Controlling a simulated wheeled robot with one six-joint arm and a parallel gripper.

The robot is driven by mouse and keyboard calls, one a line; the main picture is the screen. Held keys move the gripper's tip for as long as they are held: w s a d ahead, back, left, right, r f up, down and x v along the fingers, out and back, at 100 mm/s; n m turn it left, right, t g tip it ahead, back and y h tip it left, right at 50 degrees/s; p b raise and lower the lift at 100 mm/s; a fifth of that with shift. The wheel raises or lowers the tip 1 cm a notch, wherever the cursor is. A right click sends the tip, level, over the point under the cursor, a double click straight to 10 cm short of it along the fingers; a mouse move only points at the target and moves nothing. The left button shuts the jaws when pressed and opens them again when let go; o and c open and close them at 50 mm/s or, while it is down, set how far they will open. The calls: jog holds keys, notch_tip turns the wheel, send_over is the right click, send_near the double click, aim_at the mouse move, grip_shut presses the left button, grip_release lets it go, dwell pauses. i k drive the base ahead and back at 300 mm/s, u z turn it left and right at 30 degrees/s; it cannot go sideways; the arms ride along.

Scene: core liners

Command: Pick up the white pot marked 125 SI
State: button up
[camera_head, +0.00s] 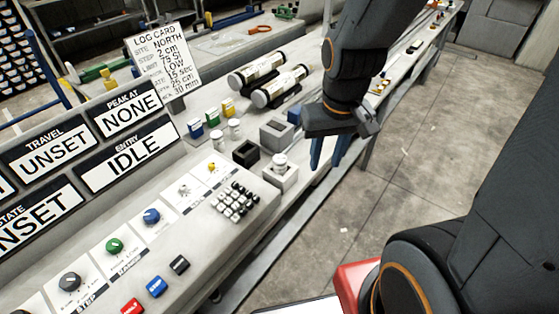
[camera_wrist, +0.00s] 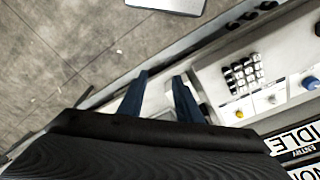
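Three small white pots show in the head view. One pot (camera_head: 280,163) sits on a light grey block near the bench's front edge. Two others, a nearer pot (camera_head: 214,140) and a farther pot (camera_head: 235,128), stand side by side further back. Their markings are too small to read, so I cannot tell which is 125 SI. My gripper (camera_head: 328,164) points down with its blue fingers apart and empty, to the right of the pot on the block. In the wrist view my gripper (camera_wrist: 162,74) is also open, over the bench edge; no pot can be made out there.
A dark square holder (camera_head: 246,153) and a grey box (camera_head: 276,133) stand near the pots. Two core tubes (camera_head: 280,86) lie behind. A keypad (camera_head: 236,201) and knobs line the console. Open floor (camera_head: 400,190) lies to the right.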

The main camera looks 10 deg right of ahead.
aim_at(280, 161)
jog(key=u, duration=0.2)
jog(key=i, duration=0.3)
jog(key=u, duration=1.5)
jog(key=k, duration=0.6)
jog(key=z, duration=0.4)
